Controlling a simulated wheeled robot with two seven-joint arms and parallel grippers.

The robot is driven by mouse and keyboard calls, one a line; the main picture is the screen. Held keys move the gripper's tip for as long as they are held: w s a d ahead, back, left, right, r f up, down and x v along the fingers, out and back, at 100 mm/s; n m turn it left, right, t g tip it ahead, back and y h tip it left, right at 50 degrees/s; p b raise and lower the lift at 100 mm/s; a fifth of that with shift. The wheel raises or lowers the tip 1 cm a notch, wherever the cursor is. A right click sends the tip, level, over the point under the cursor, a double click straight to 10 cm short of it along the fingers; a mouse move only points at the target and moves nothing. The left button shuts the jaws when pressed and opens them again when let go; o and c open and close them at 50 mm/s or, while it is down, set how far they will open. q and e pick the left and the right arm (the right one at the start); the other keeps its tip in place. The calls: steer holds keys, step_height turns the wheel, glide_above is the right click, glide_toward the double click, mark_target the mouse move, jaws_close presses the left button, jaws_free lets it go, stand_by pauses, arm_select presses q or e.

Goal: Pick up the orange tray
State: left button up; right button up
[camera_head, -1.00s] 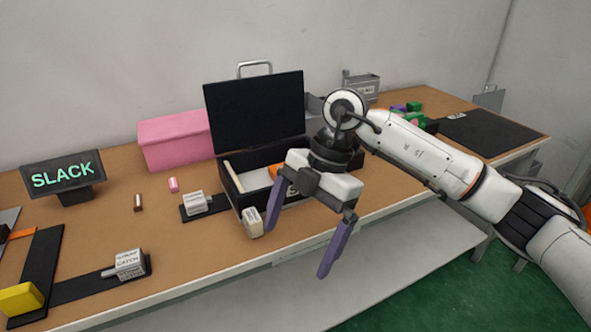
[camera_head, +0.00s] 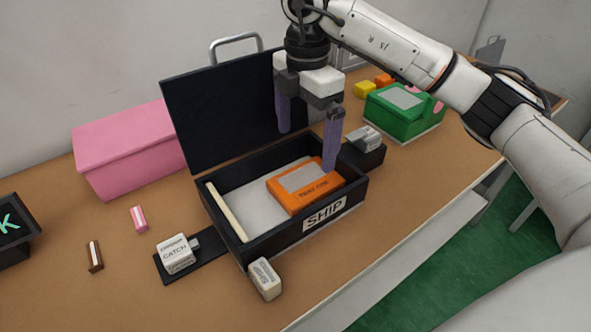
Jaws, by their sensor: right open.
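The orange tray (camera_head: 303,198) lies inside the black box marked SHIP (camera_head: 272,243), toward its right end, with a grey panel on its top. The box's lid (camera_head: 215,125) stands open at the back. My right gripper (camera_head: 308,152) is open and points down over the box. Its right purple finger is close to the tray's back right corner; whether they touch I cannot tell. Its left finger is farther back, near the lid, and nothing is between the fingers. My left gripper is not in view.
A cream bar (camera_head: 226,212) lies at the box's left end. A white CATCH block (camera_head: 176,253) stands left of the box, and a small white block (camera_head: 265,279) in front. A pink box (camera_head: 128,155) is behind left, a green box (camera_head: 402,112) to the right.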

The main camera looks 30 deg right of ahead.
mark_target(306, 180)
steer(key=f, duration=0.3)
steer(key=shift+s+f, duration=0.4)
step_height(306, 180, down, 5)
steer(key=shift+d+f, duration=0.1)
steer(key=shift+f, duration=0.3)
steer(key=shift+w, duration=0.1)
steer(key=c, duration=1.3)
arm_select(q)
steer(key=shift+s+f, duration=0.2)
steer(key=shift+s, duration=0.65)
arm_select(e)
steer(key=shift+r, duration=0.1)
